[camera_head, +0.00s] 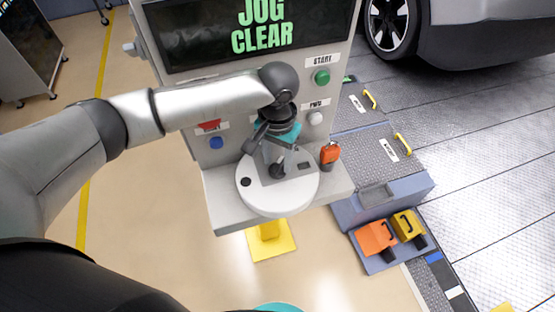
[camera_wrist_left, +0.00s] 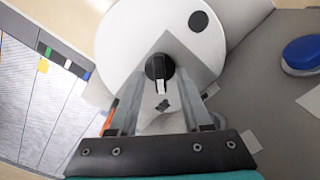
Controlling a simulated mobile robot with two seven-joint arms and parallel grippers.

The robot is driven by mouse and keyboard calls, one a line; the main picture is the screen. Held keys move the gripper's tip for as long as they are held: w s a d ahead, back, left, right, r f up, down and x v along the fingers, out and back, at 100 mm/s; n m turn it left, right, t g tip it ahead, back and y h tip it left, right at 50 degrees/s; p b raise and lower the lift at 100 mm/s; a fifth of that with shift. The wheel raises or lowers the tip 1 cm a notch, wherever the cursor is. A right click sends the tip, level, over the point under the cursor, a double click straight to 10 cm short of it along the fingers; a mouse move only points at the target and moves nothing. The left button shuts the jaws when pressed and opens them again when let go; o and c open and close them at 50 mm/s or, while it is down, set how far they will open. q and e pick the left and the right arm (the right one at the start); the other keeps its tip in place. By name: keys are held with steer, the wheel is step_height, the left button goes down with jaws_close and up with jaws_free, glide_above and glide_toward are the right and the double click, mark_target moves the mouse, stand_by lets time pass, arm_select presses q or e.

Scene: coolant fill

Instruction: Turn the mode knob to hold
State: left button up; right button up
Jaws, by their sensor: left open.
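The mode knob (camera_wrist_left: 160,72) is a black round knob with a white pointer, on a grey base plate over a round white disc (camera_wrist_left: 120,45). In the wrist view its pointer faces down the picture, toward my gripper. In the head view the knob (camera_head: 277,171) shows small below my left gripper (camera_head: 276,163), which reaches down over the disc (camera_head: 290,200). In the wrist view the left gripper (camera_wrist_left: 160,88) is open, with one finger on each side of the knob. Whether they touch it I cannot tell. No position lettering is readable. My right gripper is not in view.
The console's screen (camera_head: 250,30) reads "JOG CLEAR". A green button (camera_head: 322,77), a white button (camera_head: 315,118) and a blue button (camera_head: 216,143) sit on its front. An orange object (camera_head: 329,154) stands right of the disc. Orange and yellow items lie in a blue tray (camera_head: 378,264).

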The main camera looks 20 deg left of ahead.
arm_select(q)
steer(key=shift+f, duration=0.35)
steer(key=shift+c, duration=0.4)
jaws_close()
stand_by(0.9)
